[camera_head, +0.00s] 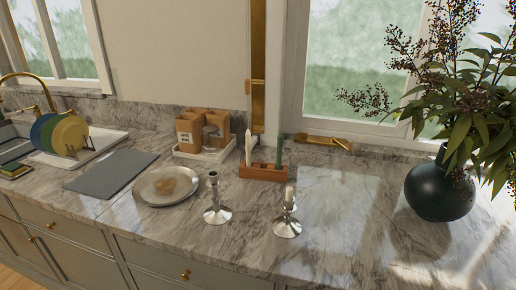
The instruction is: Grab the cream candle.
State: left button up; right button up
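A tall off-white candle (248,148) stands upright in the left end of a wooden block holder (262,173). A short cream candle (289,194) sits upright in a silver candlestick (287,228) in front of the holder. A second silver candlestick (217,214) with a dark top stands to its left. Neither of my grippers shows in the head view.
A round plate (150,198) with something brown on it and a grey board (112,172) lie left of the candlesticks. A white tray (206,154) with brown boxes stands behind. A dark vase (440,192) with branches stands right. The marble counter (340,215) is clear between.

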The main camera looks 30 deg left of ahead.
aim_at(247, 134)
jog(key=i+l+u, duration=0.1)
jog(key=u, duration=0.85)
